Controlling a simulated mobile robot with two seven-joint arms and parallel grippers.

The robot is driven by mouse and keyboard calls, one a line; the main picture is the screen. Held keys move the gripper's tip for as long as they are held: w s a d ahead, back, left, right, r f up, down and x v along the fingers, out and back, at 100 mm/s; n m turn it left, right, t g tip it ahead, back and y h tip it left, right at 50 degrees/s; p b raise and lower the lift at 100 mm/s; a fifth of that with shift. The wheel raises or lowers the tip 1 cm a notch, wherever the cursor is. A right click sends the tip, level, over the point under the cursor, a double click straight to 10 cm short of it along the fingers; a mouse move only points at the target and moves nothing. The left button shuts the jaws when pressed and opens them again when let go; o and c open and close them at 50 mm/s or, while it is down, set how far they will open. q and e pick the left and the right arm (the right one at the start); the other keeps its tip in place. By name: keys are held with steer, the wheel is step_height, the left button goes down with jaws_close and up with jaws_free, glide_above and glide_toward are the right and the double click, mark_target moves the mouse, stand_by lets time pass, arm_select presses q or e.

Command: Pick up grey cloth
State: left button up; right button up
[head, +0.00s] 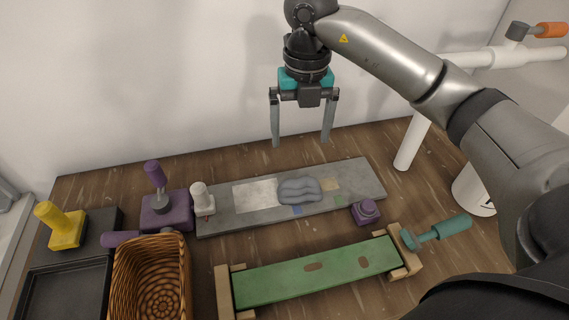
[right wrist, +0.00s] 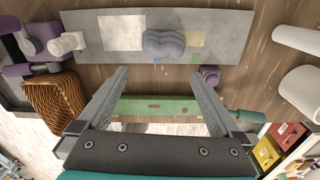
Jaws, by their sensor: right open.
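The grey cloth (head: 300,190) lies as a folded, lobed lump on a flat grey board (head: 225,219) on the wooden table. It also shows near the top middle of the right wrist view (right wrist: 163,44). My right gripper (head: 301,142) is open and empty, its two fingers pointing down. In the head view it hangs in the air above the board, over the cloth's side toward the wall, and touches nothing. In the right wrist view the open fingers (right wrist: 166,76) stand apart with the cloth beyond their tips. My left gripper is not in view.
A white bottle-like item (head: 202,198) and a purple block (head: 363,211) are at the board's ends. A green plank (head: 320,272) in wooden holders, a wicker basket (head: 182,285) and a black tray (head: 66,290) stand nearer. White pipes (head: 412,145) rise at the right.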

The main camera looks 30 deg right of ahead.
glide_above(301, 180)
step_height(301, 180, down, 9)
steer(key=shift+w+r+b, duration=0.1)
steer(key=shift+w+b, duration=0.05)
steer(key=shift+b, duration=0.15)
steer(key=shift+f, duration=3.05)
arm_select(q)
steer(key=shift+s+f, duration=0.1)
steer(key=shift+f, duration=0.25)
arm_select(e)
steer(key=shift+r, duration=0.1)
steer(key=c, duration=1.2)
arm_select(q)
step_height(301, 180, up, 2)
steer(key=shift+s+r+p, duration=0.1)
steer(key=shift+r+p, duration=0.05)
steer(key=shift+p, duration=1)
arm_select(e)
step_height(301, 180, up, 20)
steer(key=shift+c, duration=0.2)
